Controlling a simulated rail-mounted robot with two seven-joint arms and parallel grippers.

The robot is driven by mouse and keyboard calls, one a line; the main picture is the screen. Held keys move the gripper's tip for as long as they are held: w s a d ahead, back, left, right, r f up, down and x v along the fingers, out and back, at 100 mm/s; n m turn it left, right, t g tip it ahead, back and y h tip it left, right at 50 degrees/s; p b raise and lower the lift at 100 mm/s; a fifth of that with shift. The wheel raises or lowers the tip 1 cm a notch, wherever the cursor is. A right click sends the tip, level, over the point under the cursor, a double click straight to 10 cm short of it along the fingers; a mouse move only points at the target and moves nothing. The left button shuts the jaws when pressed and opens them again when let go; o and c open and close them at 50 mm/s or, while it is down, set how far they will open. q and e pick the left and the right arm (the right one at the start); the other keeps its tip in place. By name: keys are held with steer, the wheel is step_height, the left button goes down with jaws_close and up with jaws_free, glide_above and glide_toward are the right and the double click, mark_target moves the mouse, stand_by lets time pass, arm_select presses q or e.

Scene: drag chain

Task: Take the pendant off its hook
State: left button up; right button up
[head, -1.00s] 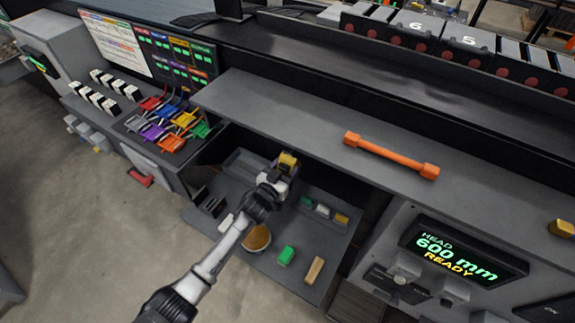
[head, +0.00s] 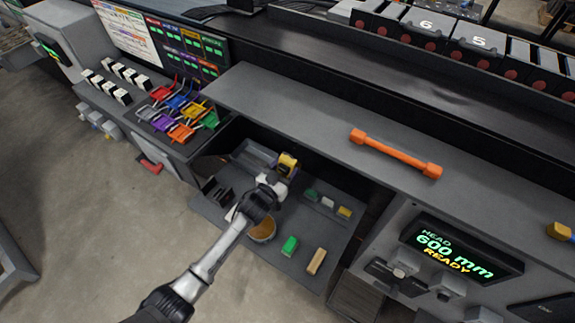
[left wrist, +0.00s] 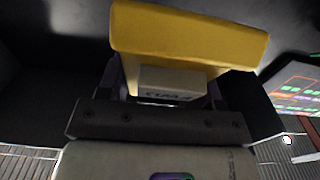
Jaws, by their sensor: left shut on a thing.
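The pendant appears to be the yellow block (head: 288,163) with a pale lower part, over the back of the open bay under the shelf. My left gripper (head: 281,177) is shut on it. In the left wrist view the yellow body (left wrist: 190,38) fills the top, and its pale labelled part (left wrist: 170,83) sits between the fingers (left wrist: 165,98). The hook cannot be made out in either view, so I cannot tell whether the pendant touches it. My right gripper is not in view.
A grey shelf (head: 300,105) with an orange bar (head: 395,153) lies just behind and above the bay. Coloured clips (head: 180,110) lie at the left.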

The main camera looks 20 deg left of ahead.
mark_target(283, 172)
arm_select(q)
steer(key=shift+s+a+p, duration=0.1)
steer(key=shift+s+p, duration=0.25)
steer(key=shift+s, duration=0.3)
steer(key=shift+s+a+p, duration=0.15)
steer(key=shift+s+p, duration=0.35)
steer(key=shift+s, duration=0.4)
